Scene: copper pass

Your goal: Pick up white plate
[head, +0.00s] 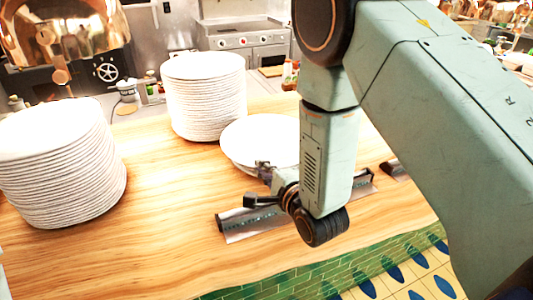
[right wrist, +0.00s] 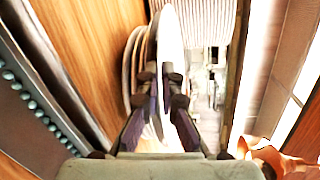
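A white plate (head: 262,132) tops a low pile right of the middle of the counter in the head view. A little of a second plate's rim shows under its front edge. My right gripper (head: 262,180) is at the plate's near edge. In the right wrist view the plate (right wrist: 172,38) shows nearly edge-on, its rim between the two fingers of my right gripper (right wrist: 161,78). The fingers are close together and look shut on the rim, though the contact is partly hidden. My left gripper is in neither view.
A tall plate stack (head: 205,98) stands just behind and left of the low pile. Another tall stack (head: 58,165) is at the left. A dark metal strip (head: 240,225) lies on the wooden counter (head: 150,240) below the gripper. The front middle of the counter is clear.

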